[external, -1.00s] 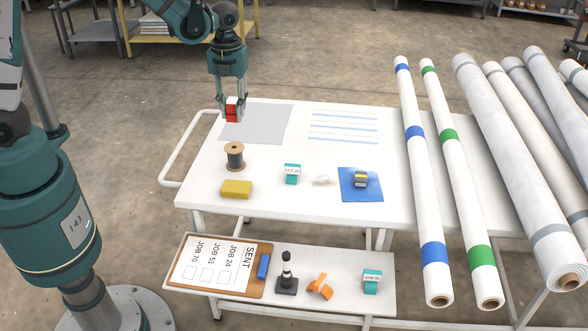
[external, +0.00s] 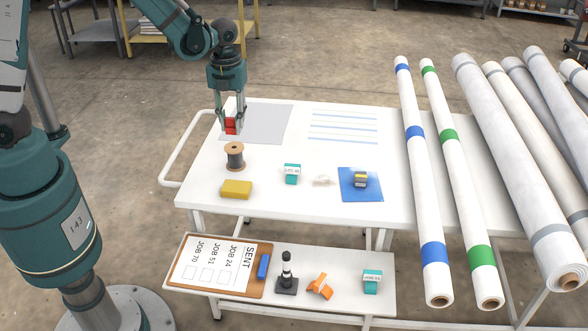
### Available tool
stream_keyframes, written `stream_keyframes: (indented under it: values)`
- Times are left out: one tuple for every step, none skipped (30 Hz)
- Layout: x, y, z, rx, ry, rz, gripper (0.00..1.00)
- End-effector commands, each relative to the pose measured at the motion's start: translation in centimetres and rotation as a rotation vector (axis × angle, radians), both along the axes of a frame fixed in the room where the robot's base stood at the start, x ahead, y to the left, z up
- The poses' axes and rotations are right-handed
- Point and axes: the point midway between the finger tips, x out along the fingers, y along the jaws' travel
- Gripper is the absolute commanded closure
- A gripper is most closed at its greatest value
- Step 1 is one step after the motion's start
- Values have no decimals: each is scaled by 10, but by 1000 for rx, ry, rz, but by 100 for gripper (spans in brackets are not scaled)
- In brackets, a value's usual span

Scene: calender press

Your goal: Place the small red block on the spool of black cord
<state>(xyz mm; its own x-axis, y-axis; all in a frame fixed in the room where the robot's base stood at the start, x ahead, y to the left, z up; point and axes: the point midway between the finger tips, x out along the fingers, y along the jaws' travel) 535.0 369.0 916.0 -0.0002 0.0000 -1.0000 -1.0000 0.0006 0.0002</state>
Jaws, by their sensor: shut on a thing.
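The small red block (external: 231,127) is between the fingers of my gripper (external: 231,123), which is shut on it. The gripper points down over the left edge of the grey sheet, behind the spool in the picture. Whether the block touches the sheet or hangs just above it, I cannot tell. The spool of black cord (external: 235,156) stands upright on the white table, just in front of the block in the picture. Its brown top end is bare.
The white table (external: 205,178) also holds a yellow block (external: 237,189), a teal labelled item (external: 292,173), a small pale item (external: 322,180) and a blue mat (external: 352,190). Long rolls (external: 415,140) lie at the right. A lower shelf (external: 335,297) holds a clipboard (external: 215,268).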

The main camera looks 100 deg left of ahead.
Motion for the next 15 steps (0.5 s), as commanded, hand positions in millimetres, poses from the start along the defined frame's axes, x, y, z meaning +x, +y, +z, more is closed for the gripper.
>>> stream_keyframes:
  values:
    - [0,0,-5,0,0,0,83]
    - [0,0,-7,0,0,0,83]
    - [0,0,-10,0,0,0,83]
    - [0,0,-11,0,0,0,83]
    - [0,0,-12,0,0,0,83]
    - [0,0,-12,0,0,0,83]
    - [0,0,-12,0,0,0,83]
    - [0,0,-12,0,0,0,83]
    - [0,0,-12,0,0,0,83]
    - [0,0,-12,0,0,0,83]
    - [0,0,-12,0,0,0,83]
    - [0,0,-12,0,0,0,83]
    - [0,0,-12,0,0,0,83]
    - [0,0,-12,0,0,0,83]
    - [0,0,-12,0,0,0,83]
